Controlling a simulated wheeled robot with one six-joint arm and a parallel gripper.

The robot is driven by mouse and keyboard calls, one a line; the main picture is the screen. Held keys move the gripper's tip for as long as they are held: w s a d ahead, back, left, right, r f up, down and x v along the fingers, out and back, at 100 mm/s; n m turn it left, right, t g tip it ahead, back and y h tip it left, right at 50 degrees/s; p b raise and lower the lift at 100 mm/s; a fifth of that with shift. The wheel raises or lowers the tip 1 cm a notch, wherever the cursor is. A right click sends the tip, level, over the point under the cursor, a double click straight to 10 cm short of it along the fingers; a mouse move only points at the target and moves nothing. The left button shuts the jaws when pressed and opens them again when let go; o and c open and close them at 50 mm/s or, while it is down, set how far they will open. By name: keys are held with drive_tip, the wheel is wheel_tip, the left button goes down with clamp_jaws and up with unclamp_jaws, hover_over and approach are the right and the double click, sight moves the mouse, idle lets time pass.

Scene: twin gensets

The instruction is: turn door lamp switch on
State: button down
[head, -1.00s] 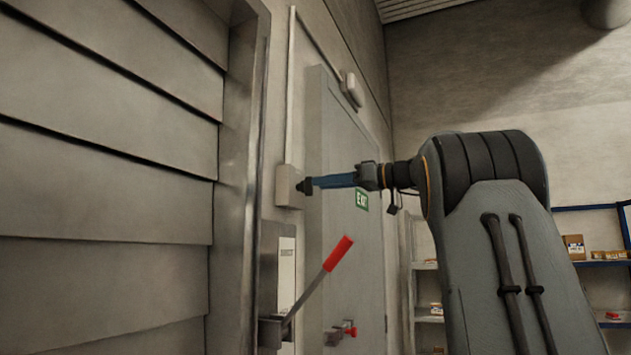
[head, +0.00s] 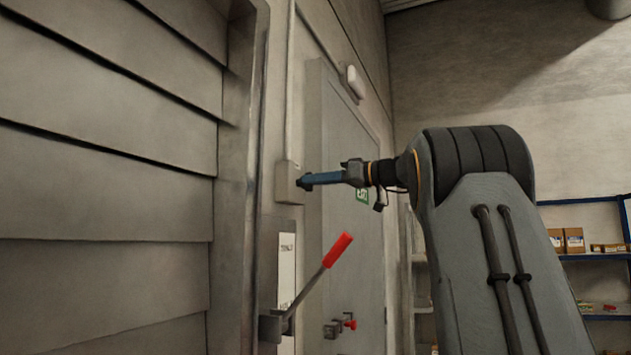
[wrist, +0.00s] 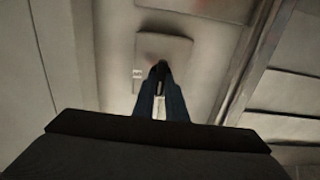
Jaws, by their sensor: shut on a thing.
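The lamp switch box (head: 287,181) is a small pale box on the wall left of the grey door (head: 345,240), with a conduit running up from it. It also shows in the wrist view (wrist: 178,50). My gripper (head: 303,181) reaches it from the right, its blue fingers level and the dark tips at the front of the box. In the wrist view the fingers (wrist: 160,72) come together at the lower part of the box. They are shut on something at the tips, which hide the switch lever. I cannot tell the lever's position. The door lamp (head: 355,82) is a pale fitting above the door.
A lever with a red handle (head: 337,250) sticks out below the switch box. A red-tipped door latch (head: 349,323) is lower on the door. Ribbed cladding (head: 110,180) fills the left. Shelves with boxes (head: 575,240) stand at the right.

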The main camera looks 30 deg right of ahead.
drive_tip(key=shift+w+d+f+m+p, duration=0.15)
drive_tip(key=shift+m+p, duration=0.3)
drive_tip(key=shift+m, duration=4.05)
drive_tip(key=shift+d+f+m+p, duration=0.1)
drive_tip(key=shift+m+p, duration=0.3)
drive_tip(key=shift+m, duration=4.1)
drive_tip(key=c, duration=1.8)
unclamp_jaws()
